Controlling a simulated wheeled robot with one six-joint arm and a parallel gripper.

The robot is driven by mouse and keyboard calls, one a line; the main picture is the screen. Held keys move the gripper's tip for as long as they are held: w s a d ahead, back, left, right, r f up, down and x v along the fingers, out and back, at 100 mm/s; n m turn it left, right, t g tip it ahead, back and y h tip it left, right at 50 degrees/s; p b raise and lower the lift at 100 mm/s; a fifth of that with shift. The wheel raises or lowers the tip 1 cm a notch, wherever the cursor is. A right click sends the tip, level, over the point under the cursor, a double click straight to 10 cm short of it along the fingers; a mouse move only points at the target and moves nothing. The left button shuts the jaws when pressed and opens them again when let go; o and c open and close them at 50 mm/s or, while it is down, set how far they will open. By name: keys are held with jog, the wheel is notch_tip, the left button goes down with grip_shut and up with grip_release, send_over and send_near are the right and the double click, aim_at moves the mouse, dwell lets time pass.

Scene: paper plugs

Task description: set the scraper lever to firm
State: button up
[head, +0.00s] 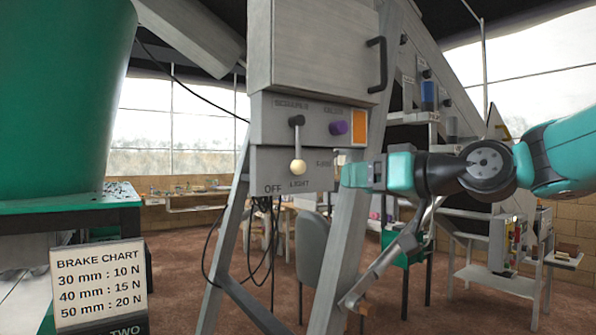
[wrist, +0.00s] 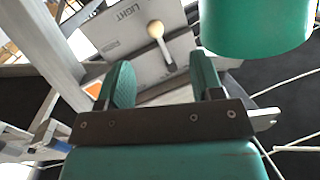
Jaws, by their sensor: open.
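The scraper lever (head: 298,145) is on the front of a grey control box under the word SCRAPER. OFF is printed left of LIGHT; a label to the right is too blurred to read. In the wrist view the lever's pale knob (wrist: 155,28) lies ahead, seen between my fingers but beyond them. My gripper (head: 343,175) is to the right of the lever and apart from it. Its teal fingers (wrist: 160,72) are open with nothing between them.
A purple knob (head: 338,128) and an orange patch (head: 359,127) are right of the lever. A grey slanted leg (head: 350,230) stands below the box. A large green drum (head: 60,100) is at left, above a brake chart (head: 100,284). Dark cables hang below the box.

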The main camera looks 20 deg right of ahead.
aim_at(304, 165)
jog(key=shift+t, duration=0.6)
jog(key=p+x, duration=0.2)
jog(key=x, duration=0.3)
jog(key=d+r+p+x, duration=0.1)
jog(key=p+x, duration=0.2)
jog(key=x, duration=0.2)
jog(key=w+r+p+x, duration=0.1)
jog(key=p+x, duration=0.2)
jog(key=x, duration=0.3)
jog(key=shift+s+d+r, duration=0.1)
jog(key=shift+d, duration=0.2)
jog(key=shift+w+a, duration=0.2)
jog(key=shift+w, duration=0.15)
jog(key=shift+d, duration=0.1)
grip_shut()
jog(key=shift+f, duration=0.2)
